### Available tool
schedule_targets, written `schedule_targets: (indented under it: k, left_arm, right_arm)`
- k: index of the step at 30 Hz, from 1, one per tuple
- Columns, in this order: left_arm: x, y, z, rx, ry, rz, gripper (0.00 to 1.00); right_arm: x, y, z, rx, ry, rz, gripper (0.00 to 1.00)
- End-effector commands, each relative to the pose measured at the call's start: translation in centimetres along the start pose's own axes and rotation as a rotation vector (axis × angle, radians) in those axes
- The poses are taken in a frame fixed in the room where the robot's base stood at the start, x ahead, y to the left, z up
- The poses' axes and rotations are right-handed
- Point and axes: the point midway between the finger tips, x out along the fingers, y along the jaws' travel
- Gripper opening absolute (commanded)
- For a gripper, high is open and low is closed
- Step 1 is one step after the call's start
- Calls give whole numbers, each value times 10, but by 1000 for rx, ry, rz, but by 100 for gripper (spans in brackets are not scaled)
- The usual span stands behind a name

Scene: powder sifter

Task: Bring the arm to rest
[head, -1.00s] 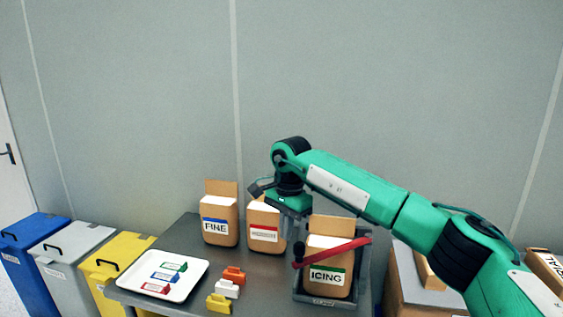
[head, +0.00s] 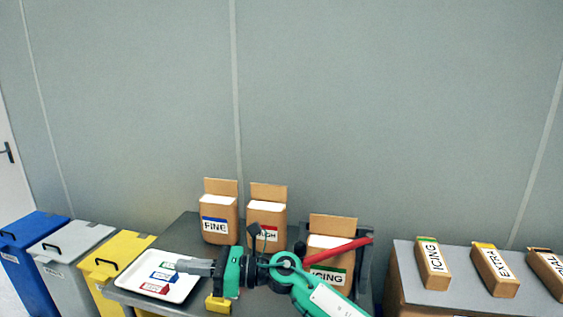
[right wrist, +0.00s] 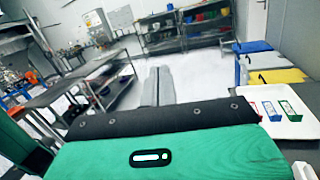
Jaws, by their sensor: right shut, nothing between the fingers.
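My right arm comes in from the bottom right in the head view and points left. My right gripper (head: 183,266) is shut and empty, with its fingertips in front of the white tray as the head view sees it. In the right wrist view its closed fingers (right wrist: 158,84) point toward the open room, with the tray to their right. I cannot tell how high it is above the table. My left gripper is not in view.
A white tray (head: 128,278) holds several labelled tags. Bags marked FINE (head: 219,222) and ROUGH (head: 266,220) stand at the back. An ICING bag (head: 330,251) stands by a red bar (head: 338,250). Boxes lie on a right-hand table (head: 461,291). Bins, including a yellow one (head: 117,262), stand left.

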Motion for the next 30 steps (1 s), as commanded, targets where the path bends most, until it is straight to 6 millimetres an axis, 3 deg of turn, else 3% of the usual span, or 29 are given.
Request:
schedule_targets:
  k: [4,7,11,14,19,23,26,30]
  left_arm:
    - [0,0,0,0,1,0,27]
    - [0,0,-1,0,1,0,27]
    - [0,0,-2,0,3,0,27]
    - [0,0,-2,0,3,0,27]
    - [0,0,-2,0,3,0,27]
    - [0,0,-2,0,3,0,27]
    - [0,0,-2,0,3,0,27]
    - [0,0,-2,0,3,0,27]
  right_arm:
    - [-27,-3,17,301,-300,-147,0]
    - [-57,-12,22,511,-494,-251,0]
    - [-108,-25,12,790,-736,-387,0]
    - [-153,-31,-7,1005,-916,-494,0]
    - [-232,-26,-61,1361,-1212,-682,0]
    - [-288,-4,-115,1618,-1431,-837,0]
    - [-327,25,-158,1803,-1597,-964,0]
    - [-371,82,-215,2034,-1820,-1161,0]
